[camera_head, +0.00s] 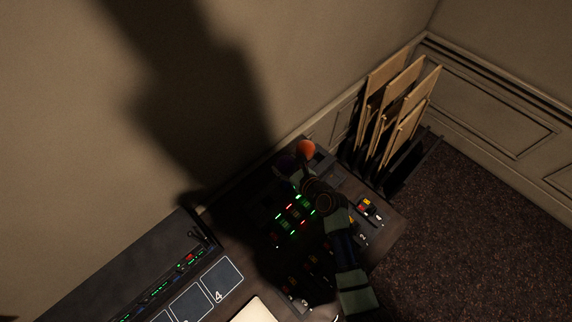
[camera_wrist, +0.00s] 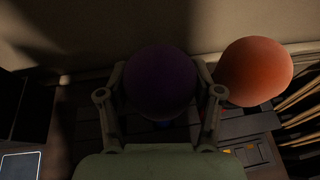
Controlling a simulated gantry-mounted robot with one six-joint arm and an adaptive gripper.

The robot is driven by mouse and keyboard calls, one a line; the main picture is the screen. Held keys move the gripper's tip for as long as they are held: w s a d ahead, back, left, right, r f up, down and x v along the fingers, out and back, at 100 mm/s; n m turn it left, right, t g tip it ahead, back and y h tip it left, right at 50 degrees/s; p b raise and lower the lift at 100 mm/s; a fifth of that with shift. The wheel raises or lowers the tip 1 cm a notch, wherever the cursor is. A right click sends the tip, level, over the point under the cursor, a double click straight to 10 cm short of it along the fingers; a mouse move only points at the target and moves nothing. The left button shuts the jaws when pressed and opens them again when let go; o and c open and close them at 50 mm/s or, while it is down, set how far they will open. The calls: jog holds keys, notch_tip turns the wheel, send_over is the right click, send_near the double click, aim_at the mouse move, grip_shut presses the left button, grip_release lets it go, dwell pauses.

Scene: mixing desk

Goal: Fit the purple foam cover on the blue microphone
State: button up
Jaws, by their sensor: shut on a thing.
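A dark purple foam cover (camera_wrist: 161,82) is between the two fingers of my gripper (camera_wrist: 160,100) in the wrist view, and the gripper is shut on it. In the head view the purple cover (camera_head: 287,165) is a dark shape at the end of my arm, beside an orange foam ball.
The orange foam ball (camera_wrist: 254,71) stands close to the right finger; it also shows in the head view (camera_head: 306,149). The desk (camera_head: 233,255) has lit controls and numbered pads (camera_head: 222,279). My arm's shadow darkens the desk.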

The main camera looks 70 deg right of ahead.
dwell(0.4)
jog(key=o, duration=0.8)
jog(key=shift+o, duration=0.7)
jog(key=shift+p+v, duration=0.95)
jog(key=shift+v, duration=0.15)
jog(key=shift+p+v, duration=1.5)
jog(key=shift+v, duration=0.9)
